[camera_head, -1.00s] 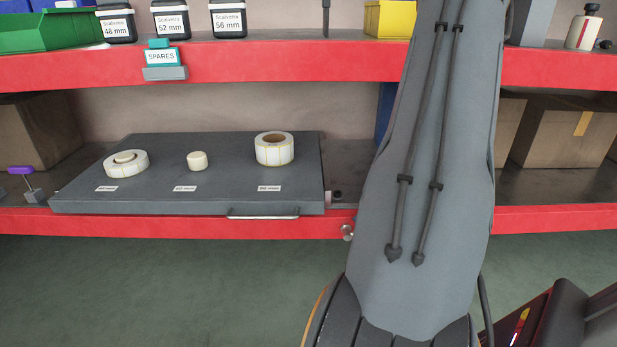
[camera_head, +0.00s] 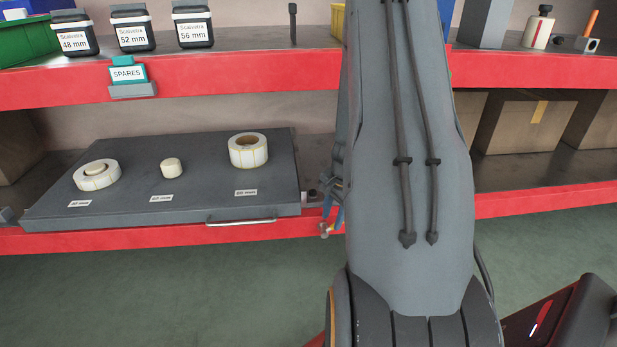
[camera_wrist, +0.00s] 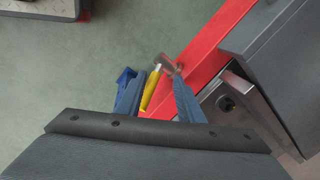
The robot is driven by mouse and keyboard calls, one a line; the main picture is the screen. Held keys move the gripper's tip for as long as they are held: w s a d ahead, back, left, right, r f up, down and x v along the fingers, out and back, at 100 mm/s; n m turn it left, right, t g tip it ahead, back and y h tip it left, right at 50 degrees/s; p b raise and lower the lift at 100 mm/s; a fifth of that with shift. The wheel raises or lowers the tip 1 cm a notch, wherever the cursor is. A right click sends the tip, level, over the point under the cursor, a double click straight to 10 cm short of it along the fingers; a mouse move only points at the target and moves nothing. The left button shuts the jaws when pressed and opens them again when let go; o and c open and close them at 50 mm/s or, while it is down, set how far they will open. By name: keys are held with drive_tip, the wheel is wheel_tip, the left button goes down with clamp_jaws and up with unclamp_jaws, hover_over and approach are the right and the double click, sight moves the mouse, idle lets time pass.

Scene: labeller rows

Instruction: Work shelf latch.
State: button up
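The shelf latch shows in the head view as a small metal knob (camera_head: 325,230) on the red shelf edge, right of the drawer-like grey tray (camera_head: 110,205). In the wrist view a metal end (camera_wrist: 167,64) and a yellow bar (camera_wrist: 150,88) lie by the red beam, probably parts of this latch. My gripper (camera_head: 334,207) is at the latch, partly hidden by my arm in the head view. In the wrist view my gripper (camera_wrist: 155,98) has its blue fingers apart, one on each side of the yellow bar. I cannot tell whether either finger touches it.
The tray has a front handle (camera_head: 240,221). Above, the red upper shelf (camera_head: 230,82) carries black jars and a SPARES sign (camera_head: 128,74). Cardboard boxes (camera_head: 525,122) stand right of my arm. The green floor in front is clear.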

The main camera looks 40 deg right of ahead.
wheel_tip(320, 180, up, 8)
drive_tip(key=s+p, duration=0.1)
drive_tip(key=p, duration=0.1)
drive_tip(key=s+a+r+n+p, duration=0.2)
drive_tip(key=a+r+n+p, duration=0.3)
drive_tip(key=a+r, duration=0.7)
drive_tip(key=a+n, duration=0.2)
drive_tip(key=a, duration=0.2)
drive_tip(key=shift+a+r+n+g+y+p, duration=0.15)
drive_tip(key=shift+n+g+y+p, duration=0.15)
drive_tip(key=shift+g, duration=0.1)
drive_tip(key=shift+s, duration=0.1)
